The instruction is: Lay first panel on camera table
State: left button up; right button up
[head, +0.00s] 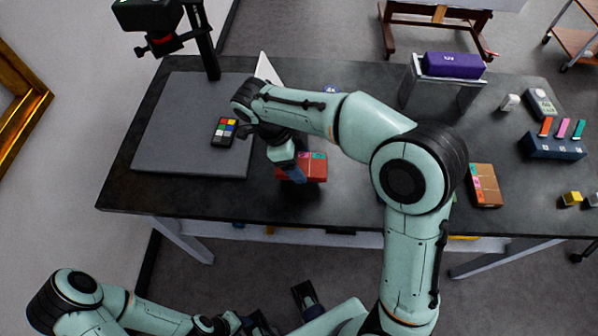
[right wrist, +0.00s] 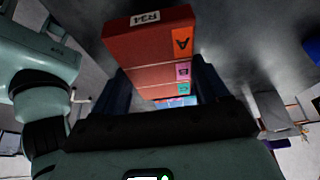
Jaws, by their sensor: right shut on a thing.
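A red panel piece (head: 315,168) with coloured tabs is at my right gripper (head: 293,174), near the table's front edge. In the right wrist view the red piece (right wrist: 150,45) carries an R34 label and tabs lettered A, B and C. It sits between the two dark fingers of the right gripper (right wrist: 162,85), which is shut on it. I cannot tell whether it touches the table. The flat grey camera table (head: 175,135) lies to the left, under a camera on a post. My left gripper (head: 262,322) is low at the bottom edge, its jaws unclear.
A colour chart (head: 224,132) lies on the grey board's right side. A brown piece with coloured tabs (head: 485,186) lies right. A dark blue rack (head: 553,145) is far right. The board's left part is clear.

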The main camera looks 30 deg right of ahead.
jog(key=shift+f, duration=2.65)
jog(key=shift+f+b, duration=0.2)
jog(key=shift+b, duration=0.2)
jog(key=o, duration=1.1)
jog(key=shift+r, duration=0.1)
jog(key=shift+r+p, duration=0.25)
jog(key=shift+p, duration=0.05)
jog(key=p+v, duration=0.1)
jog(key=v, duration=1)
jog(key=shift+w+a+r+p, duration=0.1)
jog(key=shift+a+r+p, duration=0.05)
jog(key=shift+r+p, duration=0.15)
